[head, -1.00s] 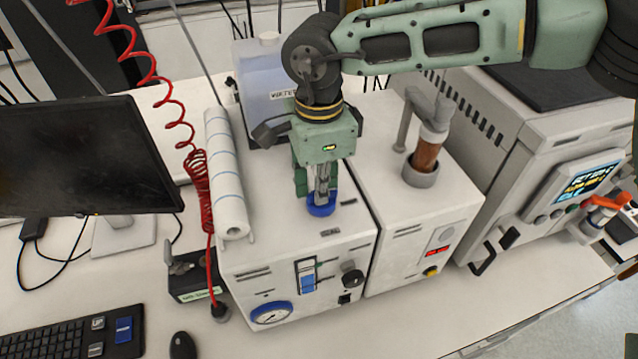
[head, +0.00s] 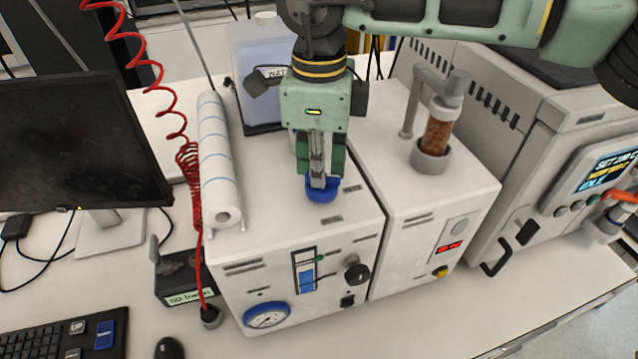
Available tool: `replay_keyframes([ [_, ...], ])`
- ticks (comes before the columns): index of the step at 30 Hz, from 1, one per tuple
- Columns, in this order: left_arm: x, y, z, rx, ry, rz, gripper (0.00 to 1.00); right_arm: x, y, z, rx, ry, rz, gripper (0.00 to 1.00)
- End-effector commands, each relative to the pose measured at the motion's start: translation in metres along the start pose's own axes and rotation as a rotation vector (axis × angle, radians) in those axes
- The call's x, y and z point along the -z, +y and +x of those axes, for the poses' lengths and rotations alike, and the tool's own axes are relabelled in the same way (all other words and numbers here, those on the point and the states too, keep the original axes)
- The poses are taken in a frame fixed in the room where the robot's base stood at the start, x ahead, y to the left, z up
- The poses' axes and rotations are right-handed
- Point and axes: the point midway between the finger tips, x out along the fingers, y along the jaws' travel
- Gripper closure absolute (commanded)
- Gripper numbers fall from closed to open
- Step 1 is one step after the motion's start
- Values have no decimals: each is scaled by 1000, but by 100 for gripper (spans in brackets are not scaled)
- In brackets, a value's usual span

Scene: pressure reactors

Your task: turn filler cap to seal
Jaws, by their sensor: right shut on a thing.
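The blue filler cap (head: 322,194) sits on top of the white box unit with a gauge (head: 290,235). My right gripper (head: 321,181) comes down from above, its fingers pointing down and shut on the cap. The fingers hide part of the cap's top and back, so I cannot tell how far it is turned. My left gripper is not in view.
A paper roll (head: 218,165) lies left of the cap. A water container (head: 262,75) stands behind. A unit with a brown-filled column (head: 436,140) stands to the right, beside a larger reactor cabinet (head: 560,110). A monitor (head: 75,145) and red coiled hose (head: 190,170) are at left.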

Motion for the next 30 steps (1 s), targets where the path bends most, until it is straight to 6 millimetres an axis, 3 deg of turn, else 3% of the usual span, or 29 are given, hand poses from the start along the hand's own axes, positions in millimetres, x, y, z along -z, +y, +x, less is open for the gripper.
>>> replay_keyframes([
  [1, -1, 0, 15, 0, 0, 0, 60, 0, -1, 7, 2, -2, 46, 100],
  [12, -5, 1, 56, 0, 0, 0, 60, 0, -2, 5, 0, -2, 397, 100],
  [30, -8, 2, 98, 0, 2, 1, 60, 1, -3, 2, 0, 0, 927, 100],
])
